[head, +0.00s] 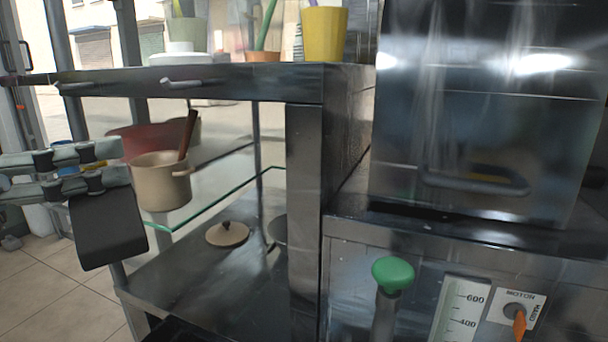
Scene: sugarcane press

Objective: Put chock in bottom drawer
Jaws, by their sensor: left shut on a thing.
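My left gripper (98,178) comes in from the left edge and is shut on a dark, flat-faced block, which appears to be the chock (108,228). The chock hangs below the fingers, in front of the left side of the metal shelf unit, clear of any surface. Its upper end is hidden by the fingers. A black edge (185,331) shows at the bottom of the picture below the lowest shelf; I cannot tell whether it is part of the bottom drawer. My right gripper is not in view.
The metal frame (305,190) has a glass shelf (215,200) with a beige pot (160,182) close to the gripper. A lid (227,234) lies on the lower shelf. The steel press (480,110), green knob (393,273) and orange switch (519,320) are at right. Floor is open at left.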

